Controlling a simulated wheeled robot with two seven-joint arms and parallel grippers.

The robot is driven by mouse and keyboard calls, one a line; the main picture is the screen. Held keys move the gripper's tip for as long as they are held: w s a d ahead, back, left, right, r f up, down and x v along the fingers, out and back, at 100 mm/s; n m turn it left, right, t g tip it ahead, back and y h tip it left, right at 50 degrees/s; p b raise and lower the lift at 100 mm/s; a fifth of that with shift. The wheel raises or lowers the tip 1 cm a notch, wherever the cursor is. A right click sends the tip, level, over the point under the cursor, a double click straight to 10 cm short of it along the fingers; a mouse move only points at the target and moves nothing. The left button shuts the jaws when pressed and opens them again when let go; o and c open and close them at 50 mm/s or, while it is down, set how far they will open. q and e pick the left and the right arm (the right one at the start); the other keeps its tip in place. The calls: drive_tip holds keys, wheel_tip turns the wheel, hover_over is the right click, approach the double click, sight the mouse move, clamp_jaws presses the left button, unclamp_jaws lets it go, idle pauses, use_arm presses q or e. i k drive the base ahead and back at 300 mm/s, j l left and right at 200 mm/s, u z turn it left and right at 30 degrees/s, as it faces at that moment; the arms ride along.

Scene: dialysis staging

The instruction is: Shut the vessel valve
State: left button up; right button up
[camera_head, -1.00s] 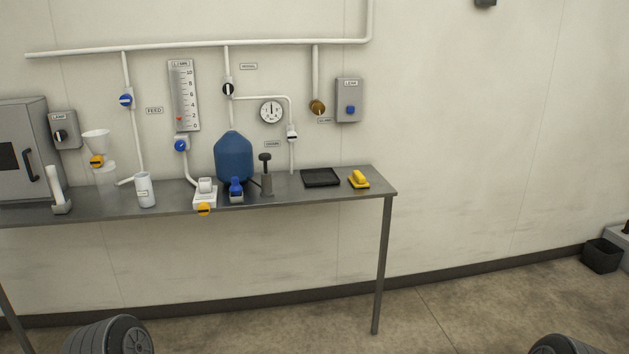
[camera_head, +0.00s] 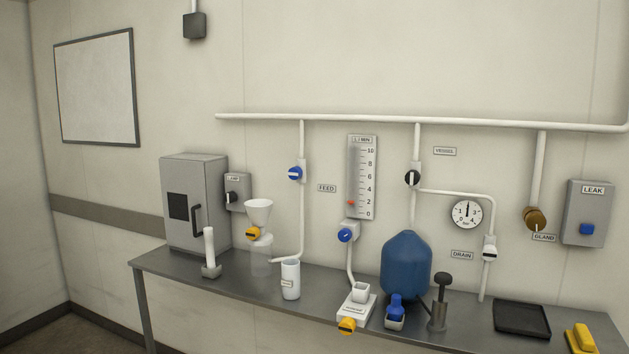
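The vessel valve (camera_head: 412,178) is a round black knob with a pale bar across it. The bar looks roughly upright. The knob sits on a white vertical pipe that drops from the long wall pipe, above the blue vessel (camera_head: 406,264). A label reading VESSEL (camera_head: 444,151) is on the wall to the right of the knob. Neither of my grippers is in view, so nothing of mine shows near the knob.
The metal bench (camera_head: 235,293) stands between me and the wall. It carries a grey cabinet (camera_head: 193,232), a white cup (camera_head: 290,281), a black tray (camera_head: 521,319) and a yellow item (camera_head: 581,338). A blue feed knob (camera_head: 295,173) and drain valve (camera_head: 489,254) flank the vessel pipe.

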sight(411, 177)
drive_tip(key=i+l+u, duration=0.3)
drive_tip(key=l+u, duration=0.35)
drive_tip(key=i+l+u, duration=0.15)
drive_tip(key=l+u, duration=0.15)
drive_tip(key=l, duration=0.2)
